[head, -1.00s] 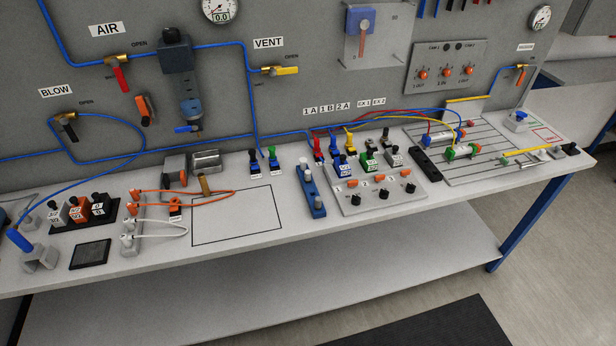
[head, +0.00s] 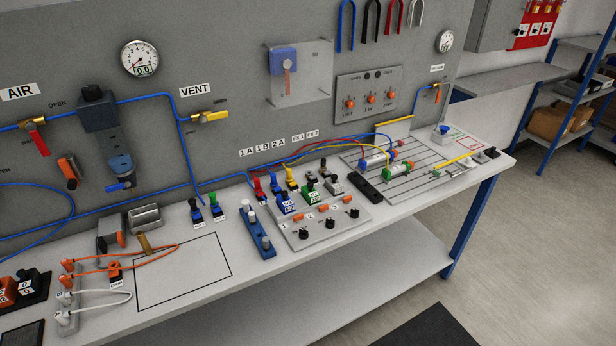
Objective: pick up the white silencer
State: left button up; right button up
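A small white cylindrical piece (head: 251,204) stands upright at the far end of a narrow blue holder (head: 256,226) near the middle of the bench. It looks like the white silencer, but it is too small to be sure. A greyer piece (head: 265,242) sits nearer the front of the same holder. Neither of my grippers is in view, and nothing is seen touching the holder.
A grey valve plate (head: 330,226) with black knobs stands right of the holder. A black-outlined empty area (head: 183,272) lies to its left. Hoses run along the back panel (head: 225,75). The bench's front edge is clear before the holder.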

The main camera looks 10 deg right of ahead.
aim_at(252, 219)
jog(key=k+l+u, duration=0.15)
jog(key=l, duration=0.25)
jog(key=k+l+u, duration=0.2)
jog(key=l, duration=0.2)
jog(key=k+l+u, duration=0.15)
jog(key=k+l, duration=0.15)
